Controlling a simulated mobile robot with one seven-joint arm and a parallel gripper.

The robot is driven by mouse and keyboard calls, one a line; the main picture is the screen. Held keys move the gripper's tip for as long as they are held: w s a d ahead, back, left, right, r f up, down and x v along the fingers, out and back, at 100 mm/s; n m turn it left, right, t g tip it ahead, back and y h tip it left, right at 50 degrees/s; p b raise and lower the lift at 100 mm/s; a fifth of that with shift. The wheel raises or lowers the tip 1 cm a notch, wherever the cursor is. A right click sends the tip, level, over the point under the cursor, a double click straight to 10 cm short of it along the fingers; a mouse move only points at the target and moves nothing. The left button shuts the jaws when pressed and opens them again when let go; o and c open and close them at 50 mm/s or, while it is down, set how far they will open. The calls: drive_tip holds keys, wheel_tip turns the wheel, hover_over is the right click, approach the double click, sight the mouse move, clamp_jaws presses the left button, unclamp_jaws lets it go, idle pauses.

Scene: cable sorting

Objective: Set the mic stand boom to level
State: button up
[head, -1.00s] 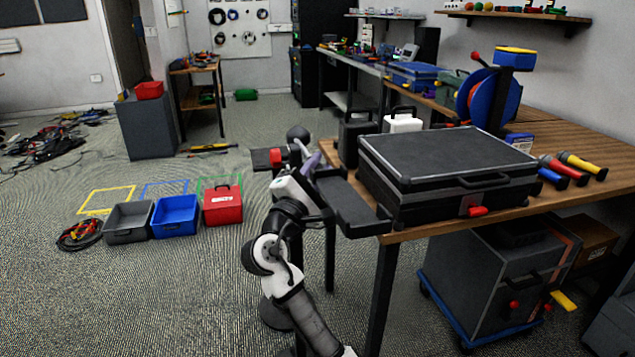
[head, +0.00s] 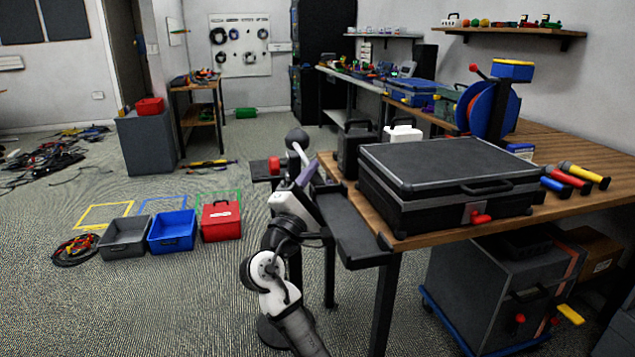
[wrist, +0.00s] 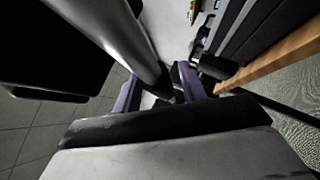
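A dark rounded end (head: 297,137) sticks up at my gripper in the head view; the boom's tilt is hard to judge there. In the wrist view a silver-grey tube (wrist: 120,38), apparently the boom, slants from the upper left down between my purple fingers. My gripper (wrist: 160,90) has its fingers apart on either side of the tube, with a small gap visible at the left finger. It also shows in the head view (head: 305,170).
A black case (head: 435,165) sits on the wooden table's near corner, with a dark tray (head: 352,232) beside my arm. A red knob (head: 273,165) shows left of my gripper. Grey (head: 124,238), blue (head: 172,232) and red boxes (head: 220,222) lie left. Floor between is clear.

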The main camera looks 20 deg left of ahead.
drive_tip(key=shift+o, duration=0.2)
drive_tip(key=b+v, duration=0.2)
drive_tip(key=v, duration=1.1)
drive_tip(key=shift+s, duration=0.4)
drive_tip(key=shift+a+f, duration=0.1)
drive_tip(key=shift+a, duration=0.05)
